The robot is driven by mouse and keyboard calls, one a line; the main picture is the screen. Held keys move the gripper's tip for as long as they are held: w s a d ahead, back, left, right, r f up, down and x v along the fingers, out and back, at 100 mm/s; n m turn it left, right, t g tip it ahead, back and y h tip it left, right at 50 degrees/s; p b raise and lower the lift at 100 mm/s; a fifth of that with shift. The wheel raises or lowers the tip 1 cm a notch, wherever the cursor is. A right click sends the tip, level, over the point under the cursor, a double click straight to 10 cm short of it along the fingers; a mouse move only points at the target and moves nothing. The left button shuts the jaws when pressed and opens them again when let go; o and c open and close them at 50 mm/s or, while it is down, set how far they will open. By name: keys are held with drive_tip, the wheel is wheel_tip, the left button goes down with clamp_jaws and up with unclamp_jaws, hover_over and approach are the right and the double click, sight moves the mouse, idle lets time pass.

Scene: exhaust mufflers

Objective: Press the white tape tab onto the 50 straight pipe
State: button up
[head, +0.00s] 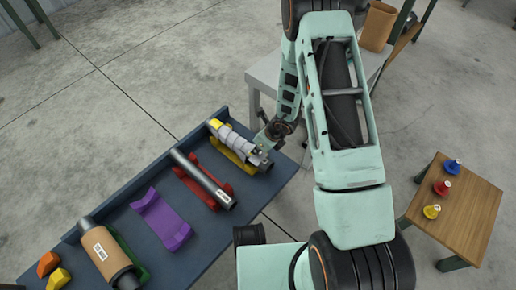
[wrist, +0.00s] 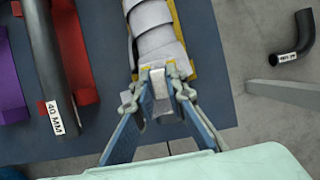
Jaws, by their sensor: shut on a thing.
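A straight pipe wrapped in overlapping pale grey-white tape (head: 236,140) lies in a yellow cradle (head: 219,143) at the right end of the blue bench. The wrapping (wrist: 154,30) also shows in the wrist view, running up from the gripper. No size label is readable on this pipe. My gripper (wrist: 160,80) is at the pipe's near end, its blue fingers closed on a small pale piece (wrist: 160,90) that appears to be the white tape tab. The fingertips hide where the tab meets the wrapping, so I cannot tell whether it lies flat.
A dark pipe labelled 40 MM (wrist: 43,70) rests in red cradles to the left. A purple cradle (head: 161,218) and a brown-wrapped muffler (head: 106,252) are farther left. A black elbow pipe (wrist: 304,35) is at right. A wooden table (head: 470,210) holds three coloured buttons.

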drive_tip(key=shift+f+b, duration=0.45)
drive_tip(key=shift+b, duration=0.1)
drive_tip(key=shift+r, duration=0.15)
idle(0.5)
drive_tip(key=shift+r+p, duration=0.3)
drive_tip(key=shift+r, duration=0.1)
drive_tip(key=shift+f+b, duration=0.5)
drive_tip(key=shift+b, duration=0.05)
drive_tip(key=shift+r, duration=0.1)
idle(0.7)
drive_tip(key=shift+r+p, duration=2.45)
drive_tip(key=shift+r, duration=1)
drive_tip(key=shift+s, duration=0.1)
